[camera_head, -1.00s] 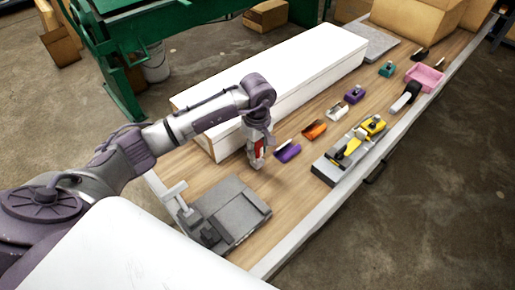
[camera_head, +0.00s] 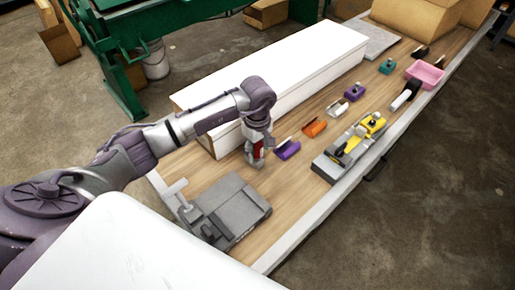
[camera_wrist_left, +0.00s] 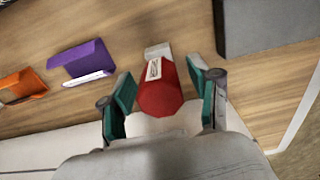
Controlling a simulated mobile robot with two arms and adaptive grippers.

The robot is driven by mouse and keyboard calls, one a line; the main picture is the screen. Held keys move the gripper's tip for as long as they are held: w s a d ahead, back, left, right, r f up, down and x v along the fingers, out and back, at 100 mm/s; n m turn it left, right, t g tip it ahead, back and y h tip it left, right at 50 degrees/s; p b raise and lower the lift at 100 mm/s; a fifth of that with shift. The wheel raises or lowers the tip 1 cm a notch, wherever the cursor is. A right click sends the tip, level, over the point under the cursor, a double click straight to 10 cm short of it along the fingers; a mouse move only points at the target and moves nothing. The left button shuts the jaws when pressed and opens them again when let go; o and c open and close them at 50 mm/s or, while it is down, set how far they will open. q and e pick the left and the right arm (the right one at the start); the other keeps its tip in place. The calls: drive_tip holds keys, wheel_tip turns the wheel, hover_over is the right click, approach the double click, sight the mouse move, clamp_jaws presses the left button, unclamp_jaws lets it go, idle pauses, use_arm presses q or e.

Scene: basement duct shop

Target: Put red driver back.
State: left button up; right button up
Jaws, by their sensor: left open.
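The red driver (camera_wrist_left: 160,92) shows in the left wrist view between the two green-padded fingers of my left gripper (camera_wrist_left: 166,94). It has a red handle with a pale label and a light grey end pointing away from the wrist. Gaps show between the handle and both fingers, so the gripper is open around it. In the head view my left gripper (camera_head: 255,161) points down low over the bench, beside the white box, with a bit of the red driver (camera_head: 258,150) showing between its fingers. My right gripper is out of view.
A purple holder (camera_head: 288,150) and an orange holder (camera_head: 314,129) stand close by. The long white box (camera_head: 285,75) lies behind my gripper. A grey vise-like block (camera_head: 232,212) is in front. A grey tray with yellow items (camera_head: 330,168) is to the right.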

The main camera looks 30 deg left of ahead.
use_arm(q)
drive_tip(key=shift+w+r+b, duration=0.1)
drive_tip(key=shift+r+b, duration=0.25)
drive_tip(key=shift+r, duration=0.15)
wheel_tip(320, 180, up, 11)
drive_tip(key=b, duration=0.3)
drive_tip(key=shift+r, duration=0.1)
